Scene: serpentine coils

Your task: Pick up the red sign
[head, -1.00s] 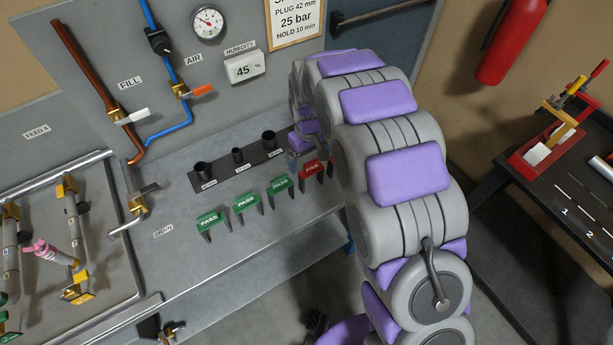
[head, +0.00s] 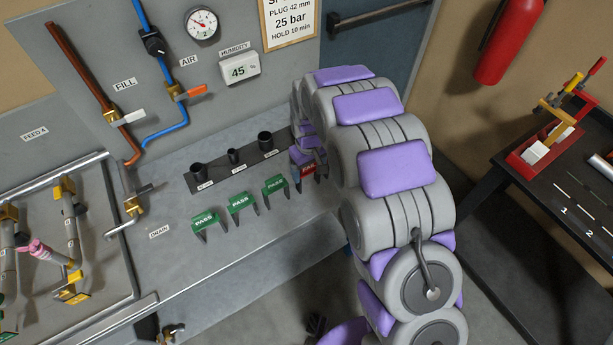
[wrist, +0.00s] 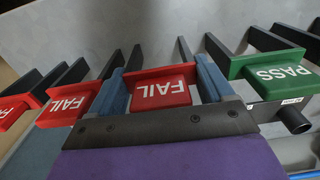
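A red FAIL sign (wrist: 160,91) with dark legs stands on the grey bench, between the two blue fingers of my gripper (wrist: 160,85) in the wrist view. The fingers are spread to either side of it, very close to its edges; I see no clear sign of a squeeze. In the head view the red sign (head: 309,169) shows partly beside my gripper (head: 302,160), at the end of the row of green signs. Two more red FAIL signs, a nearer one (wrist: 70,103) and a farther one (wrist: 14,110), stand to the left in the wrist view.
Green PASS signs (head: 240,202) stand in a row left of my gripper. A dark strip with black cups (head: 234,157) lies behind them. A wall panel carries pipes and a gauge (head: 202,23). A black table (head: 560,185) stands at right.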

